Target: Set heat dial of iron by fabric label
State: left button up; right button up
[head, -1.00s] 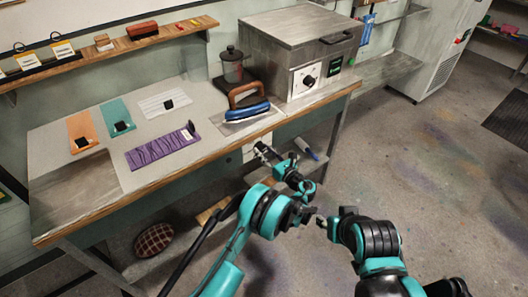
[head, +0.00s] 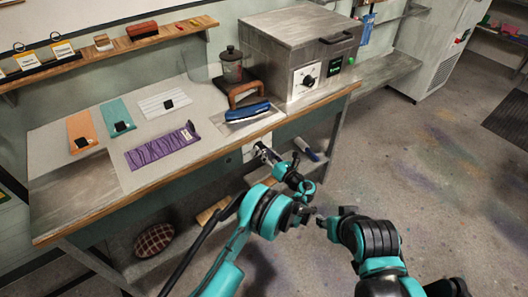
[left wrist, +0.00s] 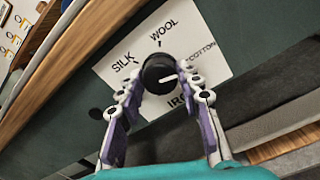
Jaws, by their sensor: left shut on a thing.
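In the left wrist view, a black round dial (left wrist: 158,72) with a white pointer line sits on a white plate (left wrist: 112,72) marked SILK, WOOL, COTTON and a partly hidden IRON. The pointer aims right, toward COTTON. My left gripper (left wrist: 160,98) is shut on the dial, a finger on either side. In the head view, my left gripper (head: 262,152) is at the table's front. The blue iron (head: 247,113) lies on a grey pad on the table. A purple fabric (head: 160,148) bears a small tag, unreadable here. My right gripper (head: 335,215) is low at centre right; its fingers are unclear.
Orange (head: 85,130), teal (head: 117,117) and white (head: 163,104) fabrics with black pieces lie on the table. A grey box (head: 300,50) with its own knob, a jar (head: 231,68) and a wooden stand (head: 244,91) stand at the right. A checked cushion (head: 154,240) lies below.

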pick_arm(q)
jog(key=o, duration=1.2)
jog(key=shift+c, duration=0.2)
jog(key=v, duration=0.7)
jog(key=shift+s+d, duration=0.2)
jog(key=shift+s, duration=0.05)
